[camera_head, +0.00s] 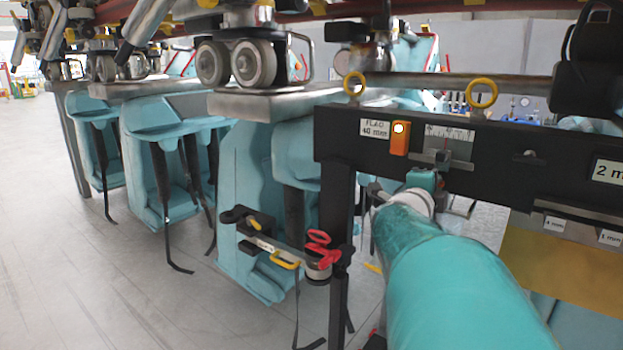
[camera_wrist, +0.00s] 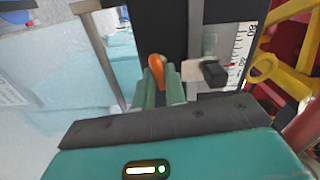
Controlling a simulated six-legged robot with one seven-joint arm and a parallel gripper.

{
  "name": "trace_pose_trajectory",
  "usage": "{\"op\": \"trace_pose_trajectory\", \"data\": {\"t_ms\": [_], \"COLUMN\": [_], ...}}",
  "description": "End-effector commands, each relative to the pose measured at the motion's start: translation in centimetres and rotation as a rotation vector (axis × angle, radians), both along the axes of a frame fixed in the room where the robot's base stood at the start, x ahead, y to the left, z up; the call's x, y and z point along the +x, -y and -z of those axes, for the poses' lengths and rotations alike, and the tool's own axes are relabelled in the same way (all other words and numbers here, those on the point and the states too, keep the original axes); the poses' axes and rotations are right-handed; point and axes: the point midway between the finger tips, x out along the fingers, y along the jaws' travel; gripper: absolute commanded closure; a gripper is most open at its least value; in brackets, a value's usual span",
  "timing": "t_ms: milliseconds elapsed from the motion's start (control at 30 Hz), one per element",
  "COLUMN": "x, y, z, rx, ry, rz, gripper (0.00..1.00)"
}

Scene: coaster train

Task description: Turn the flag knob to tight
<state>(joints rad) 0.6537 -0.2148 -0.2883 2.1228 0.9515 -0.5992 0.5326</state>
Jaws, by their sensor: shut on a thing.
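An orange knob (camera_wrist: 156,66) stands between the two pale green fingers of my gripper (camera_wrist: 160,85) in the wrist view. The fingers are shut on it, and they hide its lower part. I take it for the flag knob; its tight mark cannot be made out. In the head view my gripper (camera_head: 425,182) is at the dark beam (camera_head: 540,157), below a scale plate (camera_head: 449,142); the knob in its jaws is hidden there. An orange box with a lit lamp (camera_head: 399,139) sits on the beam beside a white label reading about "FLAG 40 mm" (camera_head: 374,129).
A dark slider block (camera_wrist: 214,73) is close right of the fingers, beside the ruled scale (camera_wrist: 240,50). Yellow rings (camera_head: 481,93) stand on the beam. Teal seats (camera_head: 170,165) hang at left; the floor there is open.

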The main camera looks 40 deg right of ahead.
Motion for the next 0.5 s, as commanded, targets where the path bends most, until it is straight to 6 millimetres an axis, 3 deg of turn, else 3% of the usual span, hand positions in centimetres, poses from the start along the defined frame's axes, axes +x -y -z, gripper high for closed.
{"op": "trace_pose_trajectory", "data": {"t_ms": [500], "x": [-0.07], "y": [0.02], "z": [0.09], "rx": [0.021], "ry": [0.125], "rz": [0.001], "gripper": [1.00]}}
